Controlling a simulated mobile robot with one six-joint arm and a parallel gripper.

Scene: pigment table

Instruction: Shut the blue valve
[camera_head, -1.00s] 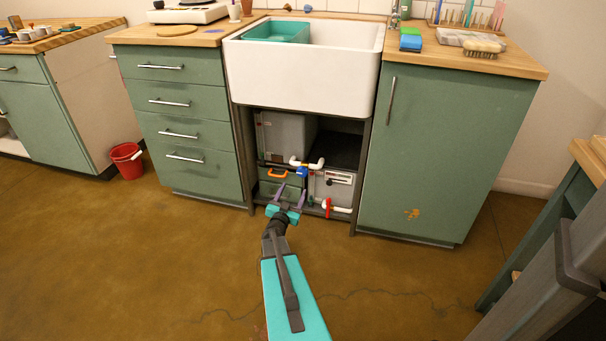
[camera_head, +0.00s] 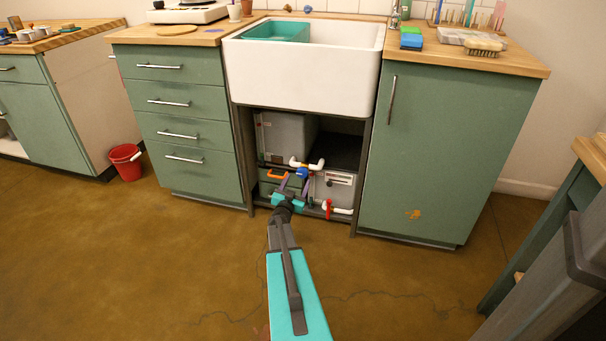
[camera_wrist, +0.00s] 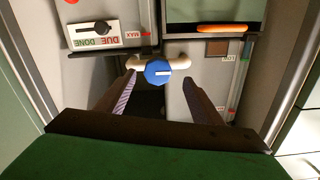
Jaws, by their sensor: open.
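The blue valve (camera_head: 302,173) sits on a white pipe under the sink, inside the open cabinet bay. In the wrist view it is a round blue knob (camera_wrist: 158,72) with a pale slot line lying across it. My gripper (camera_head: 294,183) is open and empty, just in front of the valve. In the wrist view its two fingers (camera_wrist: 156,88) stand one on each side of the knob's lower edge, apart from it. How far the fingertips are from the knob in depth is hard to tell.
A red valve (camera_head: 328,208) sits on another white pipe at the lower right. Cabinet walls bound the bay; the floor in front is clear.

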